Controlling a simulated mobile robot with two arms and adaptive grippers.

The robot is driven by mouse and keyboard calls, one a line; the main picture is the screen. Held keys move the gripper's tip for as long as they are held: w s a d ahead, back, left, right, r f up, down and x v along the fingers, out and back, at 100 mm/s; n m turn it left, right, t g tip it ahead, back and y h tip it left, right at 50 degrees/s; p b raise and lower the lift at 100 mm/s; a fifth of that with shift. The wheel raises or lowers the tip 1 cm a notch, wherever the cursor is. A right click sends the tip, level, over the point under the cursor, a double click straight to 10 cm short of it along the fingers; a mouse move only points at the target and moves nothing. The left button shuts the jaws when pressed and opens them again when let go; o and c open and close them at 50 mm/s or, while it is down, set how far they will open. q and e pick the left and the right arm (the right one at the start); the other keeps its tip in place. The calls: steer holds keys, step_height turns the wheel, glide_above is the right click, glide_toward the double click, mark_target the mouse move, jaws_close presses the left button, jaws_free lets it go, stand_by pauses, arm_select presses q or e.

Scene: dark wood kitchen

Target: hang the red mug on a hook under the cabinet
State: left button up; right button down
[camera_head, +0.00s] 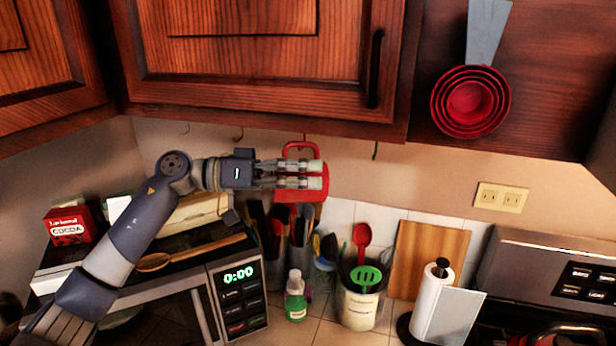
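The red mug (289,196) is in the air just below the upper cabinet, with its handle (299,145) pointing up. My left gripper (304,175) reaches in from the left and is shut on the mug, its fingers covering much of the mug's body. Several small hooks hang under the cabinet (240,88): one at the left (186,129), one nearer the mug (238,135), and a dark one to its right (375,150). The handle top is close to the cabinet's lower edge; I cannot tell whether it touches a hook. My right gripper is not in view.
Below stand a microwave (239,297), utensil crocks (357,308), a green soap bottle (295,297), a cutting board (428,258) and a paper towel roll (432,303). Red measuring cups (470,101) hang at the right.

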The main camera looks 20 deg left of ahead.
arm_select(q)
steer(key=shift+f, duration=0.1)
steer(key=shift+s+a, duration=0.1)
steer(key=shift+a, duration=0.35)
steer(key=v, duration=1.1)
steer(key=shift+s, duration=0.15)
